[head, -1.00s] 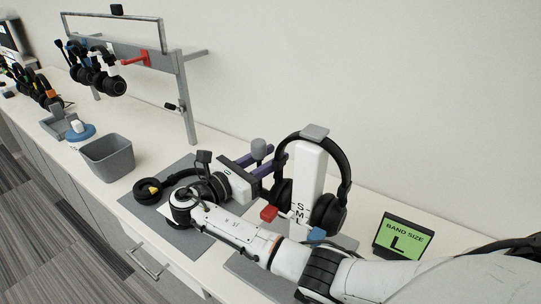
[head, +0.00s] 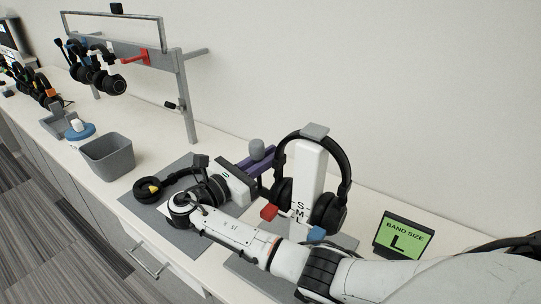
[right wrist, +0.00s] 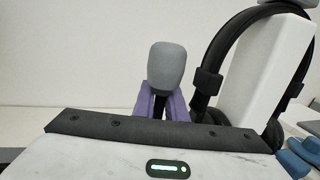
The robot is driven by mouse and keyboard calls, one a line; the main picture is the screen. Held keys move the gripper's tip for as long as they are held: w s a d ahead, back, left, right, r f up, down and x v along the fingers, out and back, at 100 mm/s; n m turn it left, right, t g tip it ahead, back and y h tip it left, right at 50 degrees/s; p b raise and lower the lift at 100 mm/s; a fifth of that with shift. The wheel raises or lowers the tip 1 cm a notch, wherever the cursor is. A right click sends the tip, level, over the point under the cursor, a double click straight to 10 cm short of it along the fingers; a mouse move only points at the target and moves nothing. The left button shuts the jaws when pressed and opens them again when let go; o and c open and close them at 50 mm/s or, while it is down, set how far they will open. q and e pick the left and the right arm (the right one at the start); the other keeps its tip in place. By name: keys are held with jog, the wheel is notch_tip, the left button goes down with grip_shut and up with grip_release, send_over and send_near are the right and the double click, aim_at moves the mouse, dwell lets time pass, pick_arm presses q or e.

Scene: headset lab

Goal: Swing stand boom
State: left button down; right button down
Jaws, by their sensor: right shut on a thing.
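The headset (head: 344,170) is black and hangs on a white stand (head: 309,170) marked S, M, L. The boom ends in a grey foam microphone (head: 257,149), which stands upright in the right wrist view (right wrist: 168,67). My right gripper (head: 262,160) has purple fingers, which are shut on the boom just below the foam. In the right wrist view the fingers (right wrist: 160,102) flank a thin black stem; the rest of the boom is hidden behind the gripper body. My left gripper is not in view.
A screen (head: 403,237) reading "BAND SIZE L" stands right of the headset stand. Another headset (head: 150,189) lies on a grey mat (head: 146,208). A grey bin (head: 107,157) and a rack (head: 184,95) with hanging headsets stand to the left.

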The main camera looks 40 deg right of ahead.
jog(key=shift+s+a+r+m+h+b, duration=0.1)
jog(key=shift+s+a+m+h+b, duration=0.1)
jog(key=shift+a+h, duration=0.45)
jog(key=shift+s+a+m+h+b, duration=0.1)
jog(key=shift+s+a+h+b, duration=0.1)
jog(key=shift+a+h, duration=0.45)
jog(key=shift+s+a+m+h+b, duration=0.2)
jog(key=shift+a+m+h+b, duration=0.1)
jog(key=shift+a+h+b, duration=0.55)
jog(key=shift+s+a+m+h+b, duration=0.25)
jog(key=shift+a+h+b, duration=0.35)
jog(key=shift+h, duration=0.35)
jog(key=shift+g, duration=0.4)
jog(key=c, duration=1.8)
grip_release()
jog(key=b+v, duration=0.7)
jog(key=v, duration=0.3)
